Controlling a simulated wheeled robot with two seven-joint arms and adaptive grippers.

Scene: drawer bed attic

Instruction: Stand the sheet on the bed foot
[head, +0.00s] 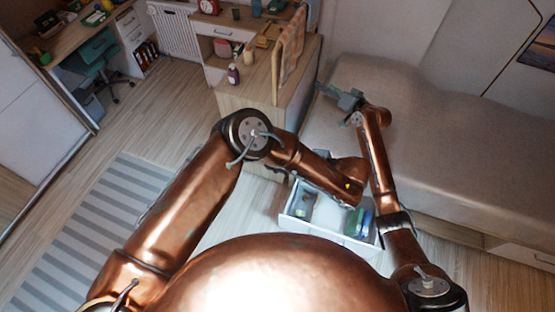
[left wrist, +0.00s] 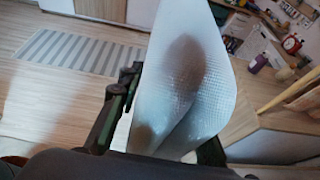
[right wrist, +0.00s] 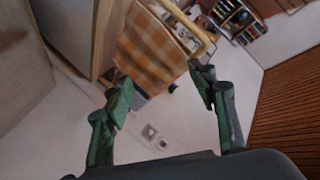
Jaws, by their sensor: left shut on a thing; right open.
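A whitish, see-through sheet (left wrist: 185,85) with a fine dotted texture fills the middle of the left wrist view, bent along its length. My left gripper (left wrist: 166,118) is shut on its lower part, with brown shapes blurred behind or on it. In the head view my own arm hides the left gripper, and I cannot make out the sheet there. The bed (head: 435,135) has a grey-beige cover and runs along the right wall. My right gripper (head: 342,97) is over the bed's far left end; in the right wrist view its jaws (right wrist: 162,85) are open and empty.
An open white drawer (head: 300,230) with several items lies below my left forearm. A wooden cabinet (head: 245,100) stands by the bed's end, with an orange checked cloth (head: 291,48) hanging there. Bare floor and a striped rug (head: 85,235) lie left.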

